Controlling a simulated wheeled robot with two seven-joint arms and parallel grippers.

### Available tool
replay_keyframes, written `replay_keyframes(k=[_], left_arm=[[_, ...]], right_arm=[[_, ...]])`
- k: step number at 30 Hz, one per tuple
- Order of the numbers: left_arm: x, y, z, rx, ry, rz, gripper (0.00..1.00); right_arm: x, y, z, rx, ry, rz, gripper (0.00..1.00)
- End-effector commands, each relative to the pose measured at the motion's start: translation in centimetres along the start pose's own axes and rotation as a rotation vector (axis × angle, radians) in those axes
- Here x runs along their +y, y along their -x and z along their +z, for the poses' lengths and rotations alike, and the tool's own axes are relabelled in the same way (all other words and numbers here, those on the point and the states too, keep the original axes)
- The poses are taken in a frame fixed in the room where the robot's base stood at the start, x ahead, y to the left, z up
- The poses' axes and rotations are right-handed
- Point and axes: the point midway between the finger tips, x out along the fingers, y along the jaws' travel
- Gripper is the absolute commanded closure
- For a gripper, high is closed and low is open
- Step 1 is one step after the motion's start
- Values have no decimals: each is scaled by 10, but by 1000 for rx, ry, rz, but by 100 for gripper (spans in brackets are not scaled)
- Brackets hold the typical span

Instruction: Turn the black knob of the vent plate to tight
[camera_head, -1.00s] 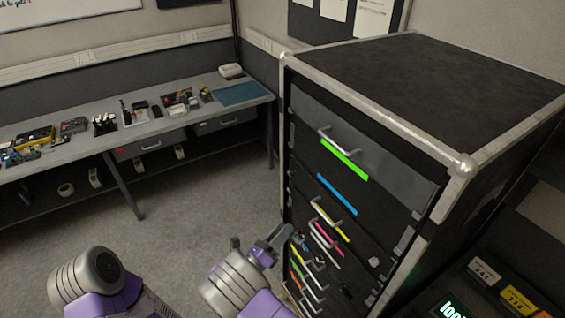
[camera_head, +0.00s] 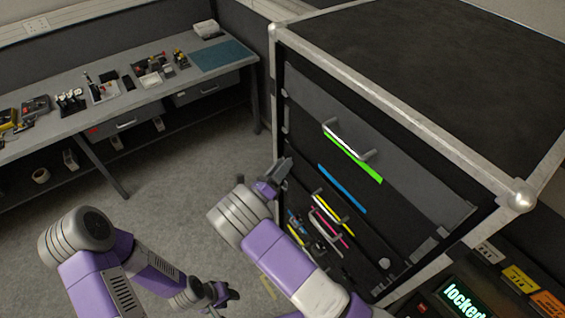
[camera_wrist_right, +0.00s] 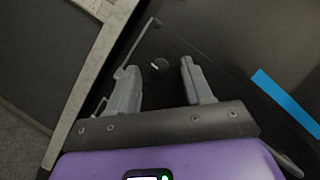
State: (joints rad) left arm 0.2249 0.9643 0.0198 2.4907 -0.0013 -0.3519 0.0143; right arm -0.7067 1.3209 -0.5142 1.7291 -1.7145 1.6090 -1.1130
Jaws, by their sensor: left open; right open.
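In the right wrist view a small round black knob (camera_wrist_right: 159,64) with a pale pointer line sits on a dark panel of the cabinet. I cannot make out the vent plate's outline there. My right gripper (camera_wrist_right: 158,72) is open, with one finger on each side of the knob and apart from it. In the head view my right gripper (camera_head: 276,177) is at the cabinet's left front edge, and the knob cannot be made out. My left gripper (camera_head: 222,293) is open and empty, low over the floor, left of the cabinet.
The black cabinet (camera_head: 415,75) has a pale metal frame and drawers with handles (camera_head: 347,143) and coloured strips. A lit "locked" display (camera_head: 465,300) stands at lower right. A workbench (camera_head: 140,98) with small items is at left. Carpet (camera_head: 190,190) between is clear.

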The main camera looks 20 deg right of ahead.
Motion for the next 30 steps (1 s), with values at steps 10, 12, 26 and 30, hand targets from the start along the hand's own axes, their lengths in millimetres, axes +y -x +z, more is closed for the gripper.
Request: replay_keyframes(k=[10, 12, 26, 30], left_arm=[[0, 1, 0, 0, 0, 0, 58], [0, 1, 0, 0, 0, 0, 58], [0, 0, 0, 0, 0, 0, 58], [-1, -4, 0, 0, 0, 0, 58]], right_arm=[[0, -8, 0, -1, 0, 1, 50], [0, -8, 0, -1, 0, 1, 56], [0, -7, 0, -1, -4, -1, 100], [1, -7, 0, -2, -28, -11, 100]])
